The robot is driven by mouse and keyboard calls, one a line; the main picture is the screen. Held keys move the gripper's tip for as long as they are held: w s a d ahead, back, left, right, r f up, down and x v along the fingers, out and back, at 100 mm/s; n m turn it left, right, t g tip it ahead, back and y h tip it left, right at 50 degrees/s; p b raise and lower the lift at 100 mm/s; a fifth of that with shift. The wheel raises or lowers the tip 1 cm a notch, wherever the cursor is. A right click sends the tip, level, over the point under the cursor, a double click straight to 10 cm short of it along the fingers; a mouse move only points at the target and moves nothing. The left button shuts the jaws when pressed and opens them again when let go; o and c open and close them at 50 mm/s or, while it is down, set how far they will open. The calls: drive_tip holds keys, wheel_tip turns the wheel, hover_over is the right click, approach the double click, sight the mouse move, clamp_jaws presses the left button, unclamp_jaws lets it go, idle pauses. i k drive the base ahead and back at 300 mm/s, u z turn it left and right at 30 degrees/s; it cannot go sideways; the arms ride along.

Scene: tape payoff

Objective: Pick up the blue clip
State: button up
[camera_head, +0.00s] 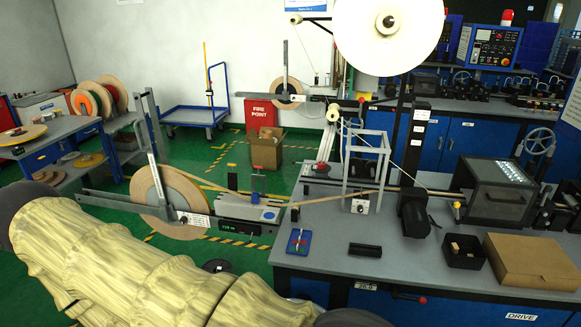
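Another small blue patch (268,215) shows on the grey tape-guide unit left of the bench. My arm, in a cream sleeve, crosses the lower left, in front of and below the bench. My gripper is not visible.
A black block (365,250), a black open box (463,251) and a cardboard box (535,261) stand on the bench. A metal frame (366,165) and a black post rise behind. A tape reel (170,201) stands at the left. Bench space around the blue object is clear.

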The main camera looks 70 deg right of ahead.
sight(255, 197)
drive_tip(key=k, duration=0.3)
drive_tip(key=z, duration=0.65)
